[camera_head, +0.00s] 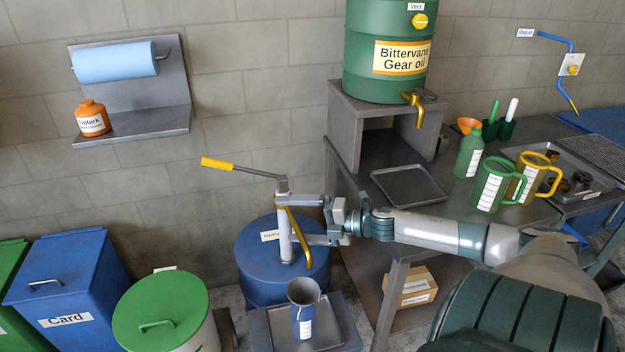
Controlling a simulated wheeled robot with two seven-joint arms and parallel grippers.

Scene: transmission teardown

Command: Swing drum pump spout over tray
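A blue drum (262,262) stands on the floor at the centre bottom. On its lid is a hand pump (284,228) with a grey post and a lever with a yellow grip (217,164). The pump's curved brass spout (300,238) points down, its mouth in front of the drum's right side in the picture. My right gripper (303,220) is open at the spout, one finger higher and one lower; contact is unclear. My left gripper is out of view.
A grey workbench (385,236) on the right carries a green gear oil drum (384,75), jugs (490,186) and an empty tray (410,186). A green-lidded bin (160,310) and a blue Card bin (70,285) stand left. A cardboard box (410,289) lies under the bench.

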